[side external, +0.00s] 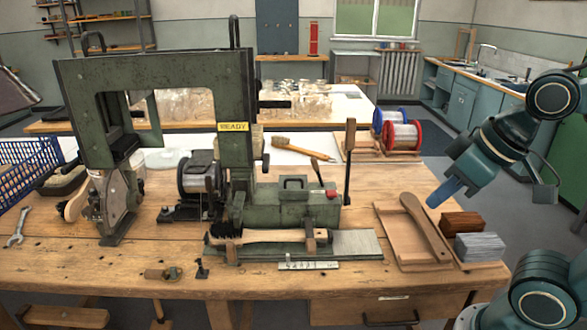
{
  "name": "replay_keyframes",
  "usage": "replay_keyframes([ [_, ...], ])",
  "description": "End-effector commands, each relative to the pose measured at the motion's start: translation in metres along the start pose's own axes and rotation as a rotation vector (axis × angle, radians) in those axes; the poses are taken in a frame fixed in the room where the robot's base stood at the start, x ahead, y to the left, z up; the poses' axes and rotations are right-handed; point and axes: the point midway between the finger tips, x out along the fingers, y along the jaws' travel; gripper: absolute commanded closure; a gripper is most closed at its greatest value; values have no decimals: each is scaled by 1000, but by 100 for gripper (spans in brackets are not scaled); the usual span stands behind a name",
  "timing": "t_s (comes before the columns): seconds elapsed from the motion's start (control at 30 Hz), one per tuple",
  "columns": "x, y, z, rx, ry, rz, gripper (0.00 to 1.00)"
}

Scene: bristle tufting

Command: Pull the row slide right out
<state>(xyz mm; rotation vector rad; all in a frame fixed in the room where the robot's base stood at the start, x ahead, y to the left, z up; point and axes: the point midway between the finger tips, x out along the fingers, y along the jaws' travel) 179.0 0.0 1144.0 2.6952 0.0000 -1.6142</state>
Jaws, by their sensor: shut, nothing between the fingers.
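The green tufting machine (155,75) stands on the wooden bench, with a yellow READY label on its right post. What looks like the row slide, a flat metal plate (357,243), lies low at the machine's front. A wooden brush (275,236) lies along it, with a small wooden clamp or knob (311,233) at its right. I cannot tell how far out the slide stands. My gripper (432,203) is shut and empty, with blue fingers pointing down and left. It is in the air above the bench's right end, well right of the slide and apart from it.
A wooden tray (392,243) with a paddle-shaped piece (424,226) lies between my gripper and the machine. A brown block (462,224) and a grey bristle block (479,247) sit to its right. An upright lever (349,165) stands behind the slide. A small steel ruler (308,266) lies in front.

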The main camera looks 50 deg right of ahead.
Motion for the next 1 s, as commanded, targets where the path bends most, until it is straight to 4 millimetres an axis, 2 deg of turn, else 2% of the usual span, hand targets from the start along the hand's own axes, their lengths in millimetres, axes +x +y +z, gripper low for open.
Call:
replay_keyframes([
  [0.17, 0, 0, 0, 0, 0, 0, 100],
  [0.3, 0, 0, -1, -5, -1, 1, 72],
  [0.37, 1, 0, -4, -13, -2, 2, 61],
  [0.4, 1, 1, -6, -21, -3, 4, 58],
  [0.67, 11, 3, -38, -146, -22, 30, 58],
  [1.0, 44, 0, -102, -427, -64, 103, 58],
])
